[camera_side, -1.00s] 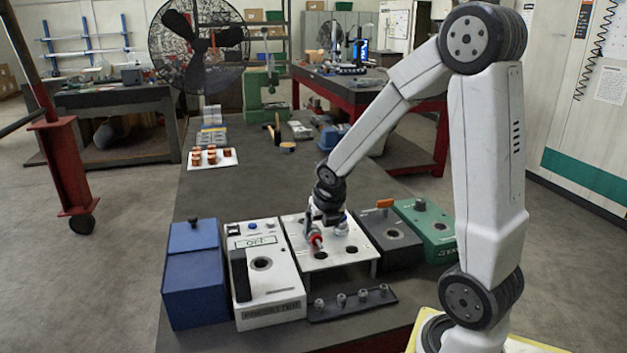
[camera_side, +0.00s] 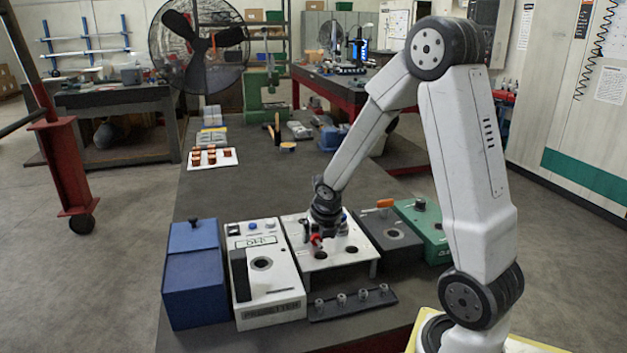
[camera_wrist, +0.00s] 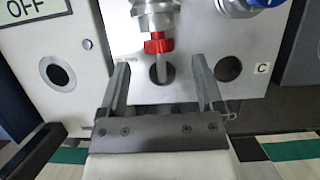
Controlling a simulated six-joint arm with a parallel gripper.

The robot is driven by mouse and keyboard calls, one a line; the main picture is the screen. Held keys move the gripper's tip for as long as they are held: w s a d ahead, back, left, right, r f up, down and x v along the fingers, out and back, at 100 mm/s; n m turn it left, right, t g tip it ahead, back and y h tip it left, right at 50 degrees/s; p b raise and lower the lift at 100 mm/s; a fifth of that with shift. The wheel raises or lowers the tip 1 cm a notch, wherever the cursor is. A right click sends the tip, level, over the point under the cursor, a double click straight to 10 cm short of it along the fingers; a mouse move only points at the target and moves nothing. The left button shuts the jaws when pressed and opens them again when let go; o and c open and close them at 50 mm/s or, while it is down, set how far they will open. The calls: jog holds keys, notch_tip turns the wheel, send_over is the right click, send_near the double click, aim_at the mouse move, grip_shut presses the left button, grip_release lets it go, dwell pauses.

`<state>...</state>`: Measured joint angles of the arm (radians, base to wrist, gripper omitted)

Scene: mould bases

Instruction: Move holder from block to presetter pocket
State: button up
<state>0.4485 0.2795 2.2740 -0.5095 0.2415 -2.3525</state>
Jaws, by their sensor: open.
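The holder (camera_wrist: 158,44), grey metal with a red ring and a thin shank, is at the white block (camera_side: 358,260). In the side view its red part (camera_side: 315,240) shows just below my gripper (camera_side: 326,228). In the wrist view my gripper (camera_wrist: 159,63) is open, its two fingers on either side of the holder's line, with the red ring just beyond the fingertips. How the holder sits in the block is partly hidden. The white presetter (camera_side: 268,308) stands left of the block, with its round dark pocket (camera_side: 261,263), also visible in the wrist view (camera_wrist: 58,74), looking empty.
A second holder with a blue ring (camera_wrist: 262,3) is close on the right. A blue box (camera_side: 194,285) stands left of the presetter. A dark grey unit (camera_side: 392,245) and a green unit (camera_side: 428,228) stand right of the block. A dark rack (camera_side: 352,305) with several small studs lies in front.

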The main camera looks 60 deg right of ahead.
jog(key=shift+x, duration=1.25)
jog(key=shift+c, duration=0.2)
grip_shut()
dwell(0.7)
